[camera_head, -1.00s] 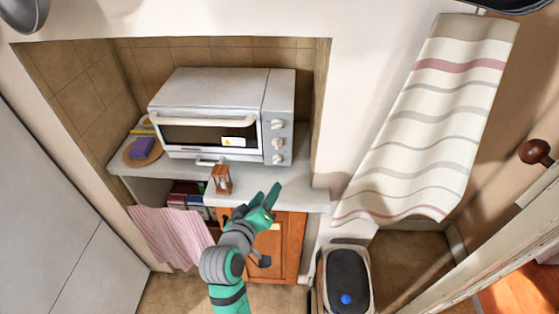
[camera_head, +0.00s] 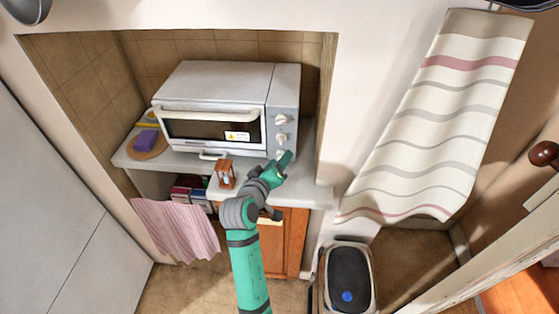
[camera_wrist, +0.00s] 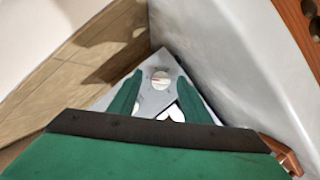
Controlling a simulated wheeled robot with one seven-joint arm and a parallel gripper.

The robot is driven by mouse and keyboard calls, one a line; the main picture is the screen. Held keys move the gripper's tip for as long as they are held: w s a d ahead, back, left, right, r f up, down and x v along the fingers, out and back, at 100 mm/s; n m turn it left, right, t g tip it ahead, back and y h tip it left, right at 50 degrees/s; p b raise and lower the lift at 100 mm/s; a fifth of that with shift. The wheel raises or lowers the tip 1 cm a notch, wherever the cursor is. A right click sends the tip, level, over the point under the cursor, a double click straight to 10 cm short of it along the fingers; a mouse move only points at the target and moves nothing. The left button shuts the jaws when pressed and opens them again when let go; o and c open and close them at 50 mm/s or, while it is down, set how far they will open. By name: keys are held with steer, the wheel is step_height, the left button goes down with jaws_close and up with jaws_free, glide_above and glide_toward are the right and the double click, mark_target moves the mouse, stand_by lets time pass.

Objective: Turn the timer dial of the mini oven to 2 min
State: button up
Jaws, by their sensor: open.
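The mini oven (camera_head: 212,85) is a silver-white box with a white door handle. Its right front panel carries three pale dials in a column: upper (camera_head: 282,119), middle (camera_head: 281,137) and lower (camera_head: 280,153). Their markings are too small to read, so I cannot tell which is the timer. My green gripper (camera_head: 284,160) is at the lowest dial and partly covers it; contact is unclear. In the wrist view, my gripper (camera_wrist: 160,80) is open, with a dial (camera_wrist: 160,79) bearing a reddish mark seen between its fingertips. Another pale round part (camera_wrist: 176,113) shows closer, partly hidden.
A small wooden hourglass (camera_head: 226,174) stands on the counter (camera_head: 310,192), left of my wrist. A purple sponge (camera_head: 145,139) lies on a round board at the left. The niche wall stands close to the oven's right. A striped towel (camera_head: 445,120) hangs farther right.

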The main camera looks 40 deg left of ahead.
steer(key=shift+w+a+f, duration=0.15)
steer(key=shift+w+a, duration=0.15)
steer(key=shift+w, duration=0.1)
steer(key=shift+s, duration=0.1)
steer(key=c, duration=1)
steer(key=shift+d+f+m+g+y, duration=0.15)
steer(key=shift+m+g+y, duration=0.15)
steer(key=shift+m, duration=0.2)
steer(key=shift+c, duration=0.2)
steer(key=o, duration=1)
steer(key=shift+o, duration=0.2)
steer(key=shift+r, duration=0.2)
steer(key=shift+s+d+r, duration=0.1)
steer(key=shift+s, duration=0.3)
steer(key=v, duration=0.9)
steer(key=shift+s, duration=0.4)
